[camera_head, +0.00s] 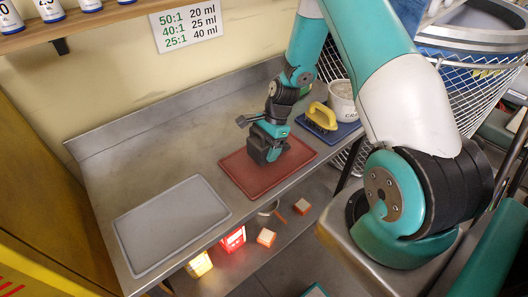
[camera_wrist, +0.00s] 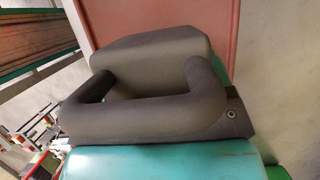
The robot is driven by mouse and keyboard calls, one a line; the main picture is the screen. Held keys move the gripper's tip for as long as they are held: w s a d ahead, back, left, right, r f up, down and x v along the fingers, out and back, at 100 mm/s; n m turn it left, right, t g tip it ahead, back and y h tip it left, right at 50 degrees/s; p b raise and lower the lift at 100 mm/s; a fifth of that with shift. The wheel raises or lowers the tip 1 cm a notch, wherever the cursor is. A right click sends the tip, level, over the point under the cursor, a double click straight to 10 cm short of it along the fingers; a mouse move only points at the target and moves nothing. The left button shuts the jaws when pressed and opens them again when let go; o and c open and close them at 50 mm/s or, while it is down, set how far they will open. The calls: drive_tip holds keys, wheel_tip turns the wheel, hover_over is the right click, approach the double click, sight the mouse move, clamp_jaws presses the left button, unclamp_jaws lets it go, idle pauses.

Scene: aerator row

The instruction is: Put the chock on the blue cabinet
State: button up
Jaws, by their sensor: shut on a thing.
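The chock is a dark grey block with a loop handle. In the head view the chock (camera_head: 263,154) is at the red mat (camera_head: 238,174) on the steel bench; I cannot tell whether it rests on the mat or is held just above it. My gripper (camera_head: 270,130) is over it, shut on it. In the wrist view the chock (camera_wrist: 150,58) and its handle fill the middle, with the teal gripper body (camera_wrist: 160,162) below; the fingertips are hidden. No blue cabinet can be made out in either view.
A grey mat (camera_head: 172,224) lies bare on the bench's left. A wire basket (camera_head: 468,92) is beyond. Red and yellow containers sit on the lower shelf.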

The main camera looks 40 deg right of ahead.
drive_tip(key=shift+f, duration=1.5)
drive_tip(key=shift+f, duration=0.15)
drive_tip(key=o, duration=1.3)
